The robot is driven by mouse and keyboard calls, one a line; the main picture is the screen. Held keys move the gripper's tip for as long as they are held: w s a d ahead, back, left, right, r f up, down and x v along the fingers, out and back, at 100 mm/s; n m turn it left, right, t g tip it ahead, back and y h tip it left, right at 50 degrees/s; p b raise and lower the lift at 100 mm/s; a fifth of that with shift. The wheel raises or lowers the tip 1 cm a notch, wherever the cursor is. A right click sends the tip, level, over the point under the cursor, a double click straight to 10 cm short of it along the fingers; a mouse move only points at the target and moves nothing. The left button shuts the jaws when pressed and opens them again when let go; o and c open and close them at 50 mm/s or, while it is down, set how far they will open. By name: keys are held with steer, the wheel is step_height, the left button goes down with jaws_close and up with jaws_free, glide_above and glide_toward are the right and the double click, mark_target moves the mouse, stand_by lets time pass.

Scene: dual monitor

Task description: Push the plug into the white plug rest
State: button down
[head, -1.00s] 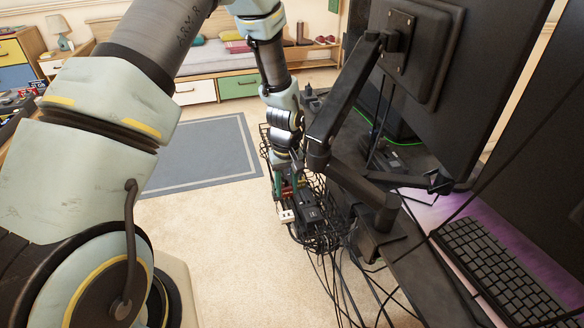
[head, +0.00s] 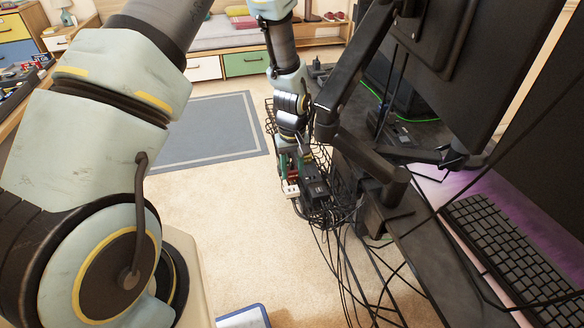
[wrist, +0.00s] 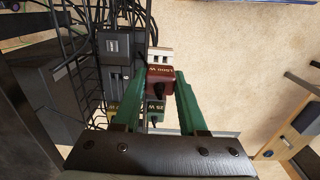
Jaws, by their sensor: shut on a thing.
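A dark red plug (wrist: 160,80) with pale lettering sits between the green fingers of my gripper (wrist: 164,84), which is shut on it. The white plug rest (wrist: 160,56) is just beyond the plug in the wrist view, with dark slots in its face. The plug's front edge is close to the rest or touching it; I cannot tell how far it is in. In the head view the white plug rest (head: 290,191) shows small, just below my gripper (head: 292,170), beside the desk edge. The plug is mostly hidden there.
A black power block (wrist: 114,44) stands left of the rest, on a wire basket with many hanging cables. The black desk and monitor arm (head: 350,145) are close at the right. Open floor lies to the left.

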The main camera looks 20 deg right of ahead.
mark_target(292, 190)
steer(key=shift+f+b, duration=0.5)
steer(key=shift+f, duration=0.7)
steer(key=shift+f+b, duration=0.85)
steer(key=shift+f, duration=0.45)
stand_by(0.7)
steer(key=shift+c, duration=1.9)
jaws_free()
steer(key=shift+r, duration=0.1)
step_height(292, 190, up, 10)
steer(key=shift+r+b, duration=0.25)
steer(key=shift+b, duration=0.25)
